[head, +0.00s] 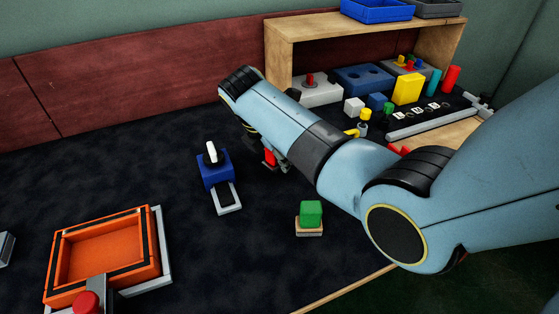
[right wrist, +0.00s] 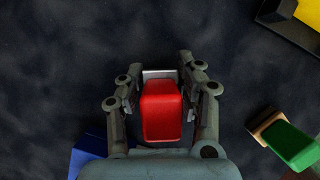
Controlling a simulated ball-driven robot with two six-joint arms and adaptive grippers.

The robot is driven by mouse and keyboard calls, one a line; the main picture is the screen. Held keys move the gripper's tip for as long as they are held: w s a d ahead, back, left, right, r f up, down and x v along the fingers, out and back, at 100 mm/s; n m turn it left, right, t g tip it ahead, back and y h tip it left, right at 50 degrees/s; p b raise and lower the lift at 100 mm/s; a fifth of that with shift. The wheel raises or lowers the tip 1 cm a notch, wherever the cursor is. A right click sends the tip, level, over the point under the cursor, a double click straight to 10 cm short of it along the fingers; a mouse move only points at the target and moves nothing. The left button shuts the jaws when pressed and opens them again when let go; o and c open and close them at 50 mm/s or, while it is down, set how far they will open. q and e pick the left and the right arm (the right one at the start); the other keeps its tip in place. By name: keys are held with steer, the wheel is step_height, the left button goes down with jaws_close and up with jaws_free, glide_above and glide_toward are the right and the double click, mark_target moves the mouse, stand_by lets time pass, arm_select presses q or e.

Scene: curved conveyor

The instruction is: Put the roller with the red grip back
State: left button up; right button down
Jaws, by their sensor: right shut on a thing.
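The roller's red grip (right wrist: 160,110) is between the two fingers of my right gripper (right wrist: 158,95) in the right wrist view. A pale piece (right wrist: 160,74) shows just beyond the grip. In the head view the red grip (head: 269,158) shows only partly, beside my right gripper (head: 277,160), which is mostly hidden by my arm. The blue block also shows in the right wrist view (right wrist: 88,160). My left gripper is out of view.
A green block (head: 311,212) sits on a wooden base in front of my right arm. An orange tray (head: 105,212) lies at the left. A wooden shelf (head: 360,28) with several coloured parts stands at the back right. The dark mat is clear between the tray and blue block.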

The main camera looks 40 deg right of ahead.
steer(key=shift+f, duration=0.6)
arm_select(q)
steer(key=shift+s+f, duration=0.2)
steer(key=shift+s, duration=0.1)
arm_select(e)
steer(key=shift+f, duration=0.1)
steer(key=c, duration=0.9)
jaws_free()
arm_select(q)
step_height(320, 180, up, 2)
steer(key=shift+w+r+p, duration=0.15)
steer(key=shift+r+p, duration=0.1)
steer(key=shift+p, duration=0.95)
arm_select(e)
steer(key=v, duration=1.2)
